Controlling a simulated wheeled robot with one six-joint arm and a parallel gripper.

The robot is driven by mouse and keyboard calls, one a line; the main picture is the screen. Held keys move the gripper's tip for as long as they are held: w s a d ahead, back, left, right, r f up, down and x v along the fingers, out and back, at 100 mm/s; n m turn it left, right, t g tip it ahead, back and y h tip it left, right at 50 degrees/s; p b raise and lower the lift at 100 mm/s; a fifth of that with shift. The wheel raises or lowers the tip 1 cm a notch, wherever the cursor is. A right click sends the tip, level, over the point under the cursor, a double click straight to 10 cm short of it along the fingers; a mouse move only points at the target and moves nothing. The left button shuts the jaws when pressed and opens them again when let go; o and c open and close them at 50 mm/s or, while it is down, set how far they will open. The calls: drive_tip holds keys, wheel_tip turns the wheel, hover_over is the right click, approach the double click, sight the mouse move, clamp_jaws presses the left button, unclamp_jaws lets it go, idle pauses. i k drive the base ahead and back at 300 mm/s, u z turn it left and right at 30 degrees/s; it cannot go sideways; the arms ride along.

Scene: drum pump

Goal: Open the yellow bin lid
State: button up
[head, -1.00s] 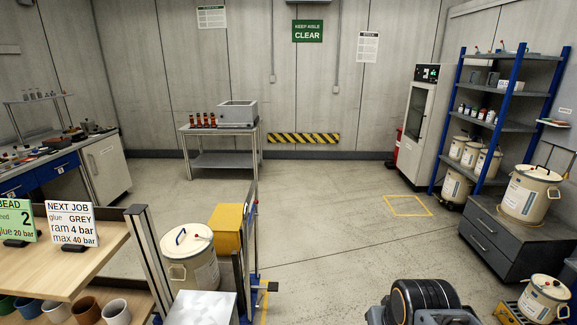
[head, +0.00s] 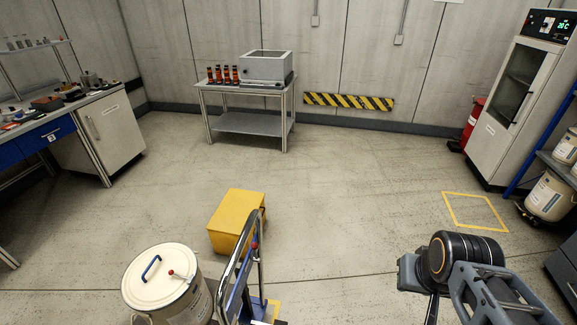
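The yellow bin (head: 230,237) stands on the floor near the middle of the head view. Its flat yellow lid (head: 238,203) is down, covering the top. The blue-and-metal upright frame in front overlaps the bin's lower right side. Part of my arm shows at the lower right, well to the right of the bin. My gripper's fingers do not show, so I cannot see their state.
A cream drum (head: 161,276) with a blue lid handle stands in front and left of the bin. The metal-railed frame (head: 239,268) stands close at its front right. A side table (head: 247,124) stands at the back wall. The floor behind and right is clear.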

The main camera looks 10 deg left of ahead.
sight(232, 215)
drive_tip(key=i, duration=2.5)
drive_tip(key=u, duration=2.6)
drive_tip(key=i, duration=0.8)
drive_tip(key=z, duration=0.35)
